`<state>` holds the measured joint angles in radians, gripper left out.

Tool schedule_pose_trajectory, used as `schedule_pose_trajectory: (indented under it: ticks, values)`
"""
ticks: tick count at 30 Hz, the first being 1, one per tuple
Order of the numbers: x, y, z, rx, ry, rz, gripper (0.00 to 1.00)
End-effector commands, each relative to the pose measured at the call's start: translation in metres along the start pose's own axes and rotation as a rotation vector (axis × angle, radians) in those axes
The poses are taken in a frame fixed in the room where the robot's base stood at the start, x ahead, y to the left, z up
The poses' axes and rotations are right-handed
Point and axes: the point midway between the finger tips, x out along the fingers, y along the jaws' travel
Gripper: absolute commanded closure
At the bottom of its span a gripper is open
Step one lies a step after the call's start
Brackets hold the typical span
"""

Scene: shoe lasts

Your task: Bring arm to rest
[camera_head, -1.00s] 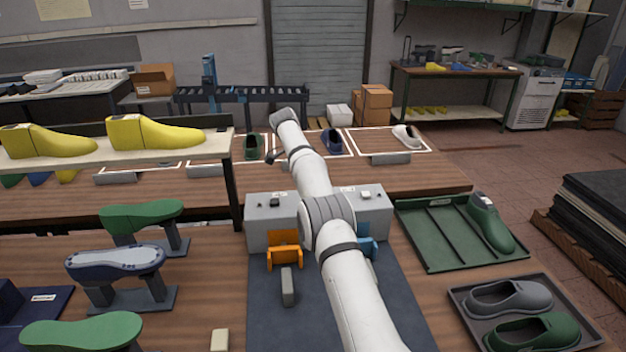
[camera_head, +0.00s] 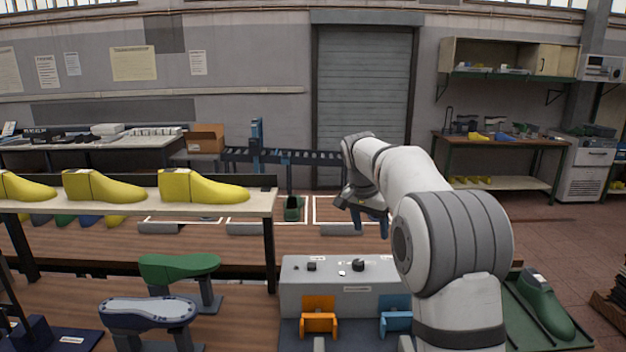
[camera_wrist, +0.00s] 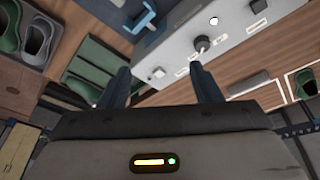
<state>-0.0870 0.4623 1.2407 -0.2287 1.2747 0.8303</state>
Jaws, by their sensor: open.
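My gripper (camera_head: 368,222) is raised above the far part of the bench, past the grey control box (camera_head: 330,290), with its fingers pointing down. In the wrist view its two dark fingers (camera_wrist: 160,88) stand wide apart with nothing between them. The gripper is open and empty. The control box also shows beyond the fingers in the wrist view (camera_wrist: 185,45). My white arm rises on the right of the head view and hides part of the bench behind it.
Yellow lasts (camera_head: 203,187) stand on a raised shelf (camera_head: 150,207) at left. A green last (camera_head: 180,266) and a blue-grey one (camera_head: 148,313) sit on stands below. An orange holder (camera_head: 319,322) and a blue holder (camera_head: 396,320) front the box. A green tray (camera_head: 520,325) holds a green last (camera_head: 545,303) at right.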

Motion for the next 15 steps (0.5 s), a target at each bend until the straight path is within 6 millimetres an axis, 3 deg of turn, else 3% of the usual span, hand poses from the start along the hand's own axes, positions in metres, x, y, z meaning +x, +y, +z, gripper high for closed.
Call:
schedule_pose_trajectory:
  ticks: [6,15]
  values:
    - [-0.026,0.056,0.052,-0.153,-0.009,-0.053,0.42]
    - [-0.034,0.134,0.139,-0.358,-0.004,-0.127,0.42]
